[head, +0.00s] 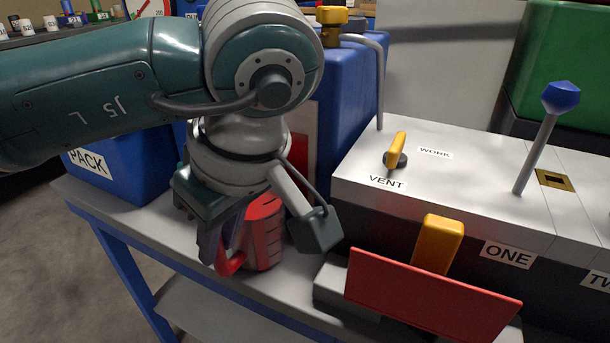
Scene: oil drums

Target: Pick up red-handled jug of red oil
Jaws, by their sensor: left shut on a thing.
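A red jug (264,236) with dark marks on its side stands upright at the front of the grey bench. Its red handle (231,264) shows at the lower left. My left gripper (262,232) comes down over the jug from above, and it is shut on the jug, with one finger at the handle side and the other at the right. The jug's top and part of its body are hidden behind my gripper. I cannot see any oil inside. My right gripper is not in view.
Right of the jug stands a grey console (455,185) with a yellow VENT knob (397,150), a blue-topped lever (560,98) and a yellow handle (439,243). A red plate (430,296) juts out in front. Blue containers (125,165) stand behind and left.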

